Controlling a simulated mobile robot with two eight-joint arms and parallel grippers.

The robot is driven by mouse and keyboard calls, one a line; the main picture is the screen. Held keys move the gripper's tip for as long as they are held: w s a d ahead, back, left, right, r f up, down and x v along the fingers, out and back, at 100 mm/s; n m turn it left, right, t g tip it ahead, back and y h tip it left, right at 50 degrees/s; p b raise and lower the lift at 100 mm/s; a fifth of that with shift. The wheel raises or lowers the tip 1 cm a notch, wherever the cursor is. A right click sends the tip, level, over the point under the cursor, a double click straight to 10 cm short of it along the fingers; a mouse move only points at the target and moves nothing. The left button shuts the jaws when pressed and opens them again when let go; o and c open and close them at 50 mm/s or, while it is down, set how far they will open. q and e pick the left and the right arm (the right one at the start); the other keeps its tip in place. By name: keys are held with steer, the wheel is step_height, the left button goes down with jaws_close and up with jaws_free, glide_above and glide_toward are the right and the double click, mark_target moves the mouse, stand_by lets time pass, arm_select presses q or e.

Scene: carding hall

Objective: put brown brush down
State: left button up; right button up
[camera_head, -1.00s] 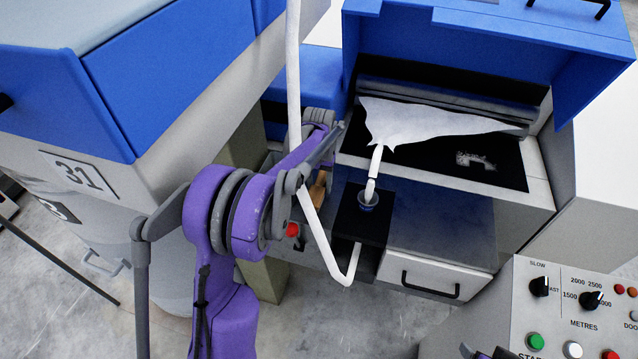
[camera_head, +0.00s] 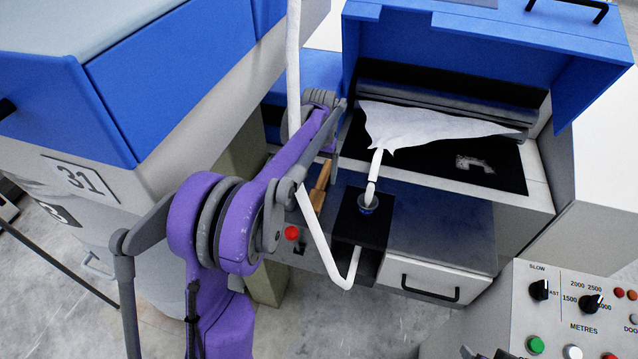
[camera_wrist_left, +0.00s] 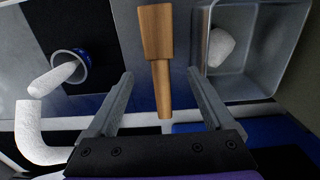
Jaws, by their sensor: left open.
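The brown brush (camera_head: 320,187) lies on the machine's front ledge, left of the black plate, partly hidden by my arm. In the left wrist view the brush (camera_wrist_left: 157,36) shows as a wooden block with a narrower handle pointing toward my gripper. My left gripper (camera_wrist_left: 160,75) is open, its two grey fingers apart on either side of the handle with a gap on both sides. In the head view the left gripper (camera_head: 337,140) is seen edge-on above the ledge, beyond the brush. My right gripper is not in view.
A white sliver runs through a blue-rimmed funnel (camera_head: 367,206) in the black plate (camera_head: 350,228), right of the brush. A metal tray (camera_wrist_left: 259,88) with a white lump sits close beside it. A red button (camera_head: 292,233) and a white bent tube (camera_head: 325,250) are nearby.

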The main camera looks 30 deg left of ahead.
mark_target(319, 188)
arm_select(q)
step_height(319, 188, up, 6)
steer(key=f, duration=0.1)
steer(key=s+d+r+m+t, duration=0.1)
steer(key=s+d+r+t, duration=0.2)
steer(key=s+d, duration=0.75)
steer(key=s+d+f+t, duration=0.1)
steer(key=s+d+f, duration=0.1)
steer(key=s, duration=0.5)
steer(key=s+d+f+m+t, duration=0.1)
steer(key=s+d+f, duration=0.1)
steer(key=s+f, duration=0.3)
steer(key=s, duration=0.3)
steer(key=shift+f+m+t, duration=0.3)
steer(key=shift+t, duration=0.1)
